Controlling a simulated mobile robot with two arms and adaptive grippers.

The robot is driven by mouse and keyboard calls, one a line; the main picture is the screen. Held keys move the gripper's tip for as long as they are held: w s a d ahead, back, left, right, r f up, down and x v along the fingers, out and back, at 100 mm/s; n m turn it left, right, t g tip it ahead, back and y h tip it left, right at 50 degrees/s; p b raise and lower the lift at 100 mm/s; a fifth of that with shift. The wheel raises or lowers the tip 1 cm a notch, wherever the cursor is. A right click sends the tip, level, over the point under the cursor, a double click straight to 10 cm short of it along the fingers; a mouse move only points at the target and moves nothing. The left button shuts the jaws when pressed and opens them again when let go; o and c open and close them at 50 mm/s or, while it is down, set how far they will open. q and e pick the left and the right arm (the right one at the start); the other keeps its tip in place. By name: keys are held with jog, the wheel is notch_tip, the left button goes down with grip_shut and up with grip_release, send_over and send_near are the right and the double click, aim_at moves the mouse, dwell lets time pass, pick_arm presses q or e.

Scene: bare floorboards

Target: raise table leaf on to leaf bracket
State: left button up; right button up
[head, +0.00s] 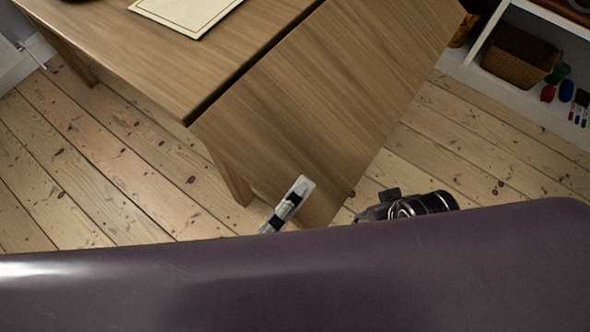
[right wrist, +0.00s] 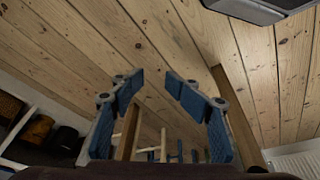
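The table leaf (head: 330,95) is a wooden panel along the near right edge of the wooden table (head: 180,60), with a dark gap at the joint. It appears to slope down; its exact angle is unclear. I cannot make out the leaf bracket. A pale part with black bands (head: 288,205), apparently my left gripper, is at the leaf's lower end; its fingers and any contact are unclear. My right gripper's dark metal body (head: 415,205) is just right of the leaf's lower corner. In the right wrist view, my right gripper (right wrist: 160,85) is open, with nothing between its fingers.
A pale sheet (head: 187,8) lies on the tabletop. A white shelf (head: 515,85) with a wicker basket (head: 518,57) and small coloured items stands at upper right. Bare floorboards (head: 480,150) lie between leaf and shelf. A table leg (head: 230,170) stands left of the leaf.

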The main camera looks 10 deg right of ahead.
pick_arm(q)
jog(key=r+p, duration=0.1)
jog(key=r+n, duration=0.1)
jog(key=r+p, duration=0.1)
jog(key=shift+s+d+r+p, duration=0.15)
jog(key=shift+d+r+p, duration=0.1)
jog(key=shift+r+p, duration=0.15)
jog(key=shift+w+a+r+n+p, duration=0.1)
jog(key=shift+w+r+n+p, duration=0.1)
jog(key=shift+r+n+p, duration=1.3)
pick_arm(e)
notch_tip(320, 180, down, 15)
jog(key=g, duration=0.1)
pick_arm(q)
jog(key=shift+o, duration=0.5)
jog(key=shift+r, duration=0.25)
pick_arm(e)
jog(key=shift+a, duration=0.1)
pick_arm(q)
jog(key=shift+c, duration=0.9)
pick_arm(e)
jog(key=shift+r, duration=0.1)
